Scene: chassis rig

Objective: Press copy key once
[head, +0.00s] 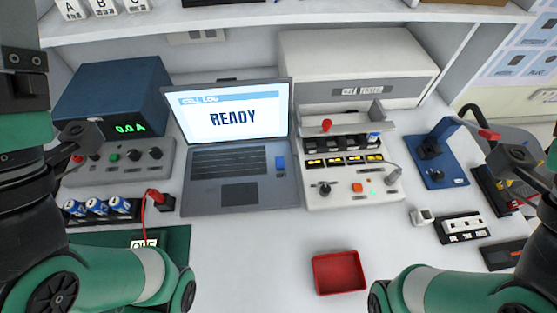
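A laptop (240,190) stands open at the centre-left, its screen (232,115) reading "CELL LOG" and "READY". A single blue key (280,163) sits at the right of its dark keyboard; any lettering on it is too small to read, so I cannot tell if it is the copy key. My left gripper (76,132) shows only as a dark end part at the far left, well away from the laptop. My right gripper (514,154) shows likewise at the far right. Their fingers are not clear. Nothing touches the laptop.
A cell tester (355,70) with switches stands right of the laptop. A blue power supply (115,95) reading 0.0 A and batteries (97,207) are at left. A red tray (338,272) lies in front, a blue fixture (436,165) right.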

